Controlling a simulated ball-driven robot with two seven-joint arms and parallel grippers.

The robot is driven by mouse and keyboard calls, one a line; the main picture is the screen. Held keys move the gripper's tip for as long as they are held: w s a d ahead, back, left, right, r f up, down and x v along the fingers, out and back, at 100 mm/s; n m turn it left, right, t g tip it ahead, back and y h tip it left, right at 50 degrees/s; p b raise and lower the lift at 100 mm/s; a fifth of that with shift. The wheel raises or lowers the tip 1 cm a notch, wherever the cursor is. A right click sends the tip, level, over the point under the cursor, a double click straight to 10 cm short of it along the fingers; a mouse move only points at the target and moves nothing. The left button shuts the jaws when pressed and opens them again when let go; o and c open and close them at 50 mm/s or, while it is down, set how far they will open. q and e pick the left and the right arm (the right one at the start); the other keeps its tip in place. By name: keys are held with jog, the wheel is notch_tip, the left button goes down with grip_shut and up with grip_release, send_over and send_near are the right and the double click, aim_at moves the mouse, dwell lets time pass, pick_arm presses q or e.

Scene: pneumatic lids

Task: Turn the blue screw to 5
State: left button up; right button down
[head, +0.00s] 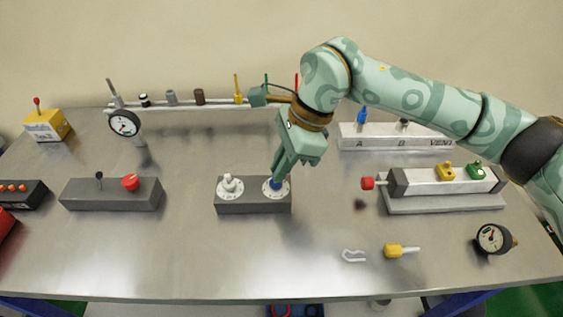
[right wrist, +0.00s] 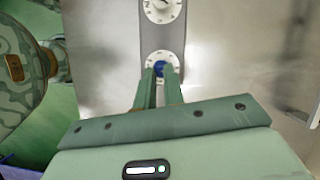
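The blue screw (head: 275,184) sits in the middle of the right white numbered dial (head: 267,192) on a grey block (head: 253,207). It also shows in the right wrist view (right wrist: 160,69). My right gripper (head: 279,177) points down at the screw, with its two fingers on either side of it. In the right wrist view my right gripper (right wrist: 160,72) has its fingertips close around the blue head; whether both touch it is hard to tell. The dial's numbers are too small to read surely. My left gripper is not in view.
A white screw (head: 230,184) on a second dial stands left on the same block. A grey box with a red button (head: 130,182) is further left. A cylinder with a red end (head: 368,183) lies right. A clip (head: 354,255) and yellow-headed pin (head: 393,250) lie in front.

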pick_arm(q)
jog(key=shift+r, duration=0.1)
